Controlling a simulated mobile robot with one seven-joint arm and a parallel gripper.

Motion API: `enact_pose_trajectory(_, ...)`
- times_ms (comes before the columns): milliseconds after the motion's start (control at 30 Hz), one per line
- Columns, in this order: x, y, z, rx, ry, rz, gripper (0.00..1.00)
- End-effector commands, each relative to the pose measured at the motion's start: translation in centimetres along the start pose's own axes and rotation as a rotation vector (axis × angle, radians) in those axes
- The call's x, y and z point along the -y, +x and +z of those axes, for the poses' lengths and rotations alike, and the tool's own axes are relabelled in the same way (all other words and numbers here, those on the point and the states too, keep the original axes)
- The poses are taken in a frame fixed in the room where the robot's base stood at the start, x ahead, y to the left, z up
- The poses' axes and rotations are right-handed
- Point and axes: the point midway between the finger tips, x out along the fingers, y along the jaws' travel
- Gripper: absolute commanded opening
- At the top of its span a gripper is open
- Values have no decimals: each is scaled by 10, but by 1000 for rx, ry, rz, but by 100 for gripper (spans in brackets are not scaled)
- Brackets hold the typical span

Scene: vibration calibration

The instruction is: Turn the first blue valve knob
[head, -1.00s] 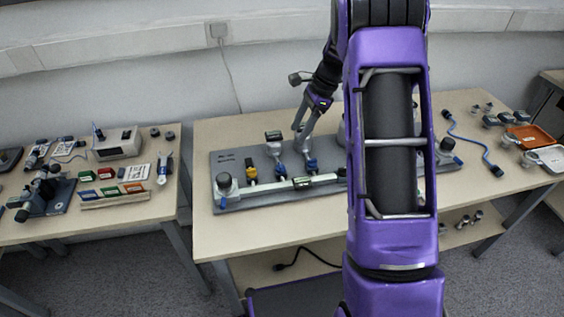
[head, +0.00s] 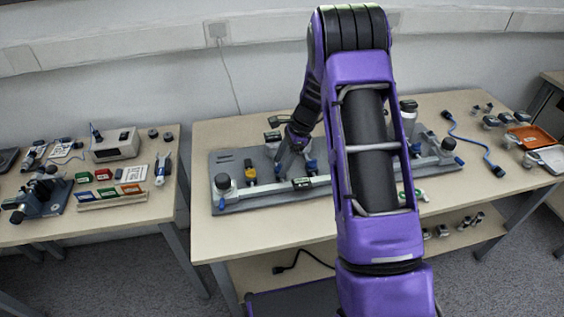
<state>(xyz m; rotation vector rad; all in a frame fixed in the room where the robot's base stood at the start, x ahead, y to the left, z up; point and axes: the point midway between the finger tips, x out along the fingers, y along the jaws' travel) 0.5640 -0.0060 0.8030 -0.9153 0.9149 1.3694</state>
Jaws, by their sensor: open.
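A grey panel rig (head: 238,205) lies on the middle table with several valves along a pale pipe. A yellow knob (head: 250,166) stands left of centre. Blue knobs show right of it, one at the middle (head: 280,170) and one farther right (head: 311,165). Another blue part (head: 222,203) sits at the rig's left end. My gripper (head: 288,158) is open and points down at the middle blue knob, with its fingers close to it. I cannot tell whether they touch it. My fingers partly hide that knob, and my arm hides part of the rig's right half.
A blue cable (head: 474,142) and an orange tray (head: 531,137) lie on the right of the table. A left table holds a meter box (head: 115,145) and coloured cards (head: 108,192). The front strip of the middle table is mostly clear.

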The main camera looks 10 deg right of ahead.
Motion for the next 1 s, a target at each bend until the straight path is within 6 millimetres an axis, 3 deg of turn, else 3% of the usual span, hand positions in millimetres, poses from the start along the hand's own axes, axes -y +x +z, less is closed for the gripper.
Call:
enact_pose_trajectory(67,0,0,0,0,0,0,61)
enact_pose_trajectory(400,0,0,0,0,0,0,0)
enact_pose_trajectory(733,0,0,0,0,-17,8,0)
enact_pose_trajectory(1000,1,-1,0,0,-135,57,0)
